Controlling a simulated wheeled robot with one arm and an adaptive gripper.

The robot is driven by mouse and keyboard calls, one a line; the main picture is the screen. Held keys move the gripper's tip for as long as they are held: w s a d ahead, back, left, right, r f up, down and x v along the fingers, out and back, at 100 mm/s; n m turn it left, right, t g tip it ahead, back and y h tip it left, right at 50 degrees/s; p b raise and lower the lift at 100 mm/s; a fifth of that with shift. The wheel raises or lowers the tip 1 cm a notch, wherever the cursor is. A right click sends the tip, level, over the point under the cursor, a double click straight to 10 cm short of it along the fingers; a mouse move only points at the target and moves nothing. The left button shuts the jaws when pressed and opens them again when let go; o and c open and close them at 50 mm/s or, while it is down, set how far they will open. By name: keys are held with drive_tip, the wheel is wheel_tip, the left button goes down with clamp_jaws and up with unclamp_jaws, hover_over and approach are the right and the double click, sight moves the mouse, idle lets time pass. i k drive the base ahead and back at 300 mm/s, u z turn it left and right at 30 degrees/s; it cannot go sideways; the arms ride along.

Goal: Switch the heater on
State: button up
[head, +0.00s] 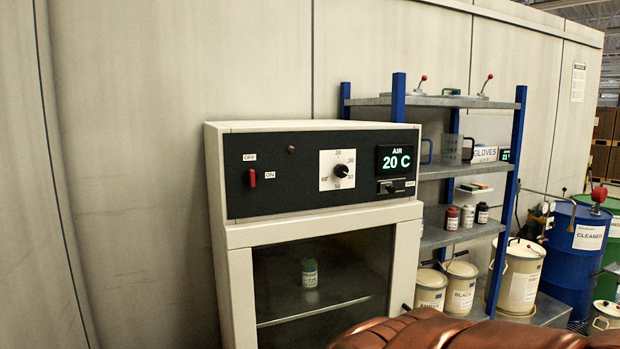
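The heater (214,238) is a pale cabinet with a black control panel (275,193) along its top. A red switch (252,178) sits at the panel's left, between an OFF label above left and an ON label to its right. A small dark, unlit-looking lamp (291,149) is right of it. A dial (341,170) with a numbered white plate is at the middle. The display (397,158) reads AIR 20 C. Behind the glass door (357,262) a small green-capped jar (309,272) stands on a shelf. My gripper is not in view.
A blue-posted shelf rack (517,165) with bottles, mugs and pails stands right of the heater. A blue drum (572,250) labelled CLEANER stands farther right. A copper-coloured rounded shape fills the bottom right foreground. The wall left of the heater is bare.

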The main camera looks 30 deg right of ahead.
sight(251, 176)
drive_tip(key=k, duration=0.5)
drive_tip(key=u, duration=1.8)
drive_tip(key=i, duration=0.95)
drive_tip(key=z, duration=1.8)
